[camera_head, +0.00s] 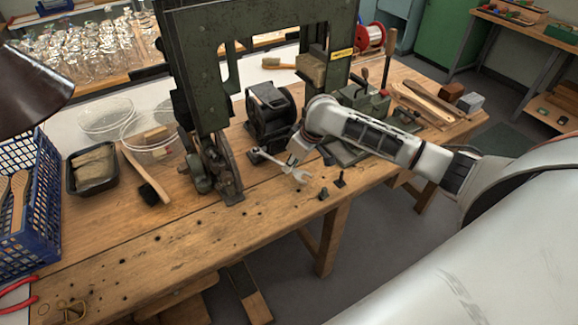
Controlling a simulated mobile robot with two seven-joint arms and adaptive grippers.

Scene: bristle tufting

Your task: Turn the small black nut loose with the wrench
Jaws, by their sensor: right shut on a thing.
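My right gripper (293,157) reaches in from the right and is shut on the silver wrench (272,158). The wrench's open jaw (301,175) points right, over the front part of the bench, and its other end points left. Two small black pieces, one (323,193) near the front edge and one (340,181) standing up, are just right of the jaw and apart from it. Both are too small to tell which is the nut. My left gripper is not in view.
A green machine frame (197,75) stands on the wooden bench (130,245), with a black motor-like block (268,110) beside it. A blue crate (30,215), a black tray (93,170) and a brush (148,180) are on the left. The front left of the bench is mostly clear.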

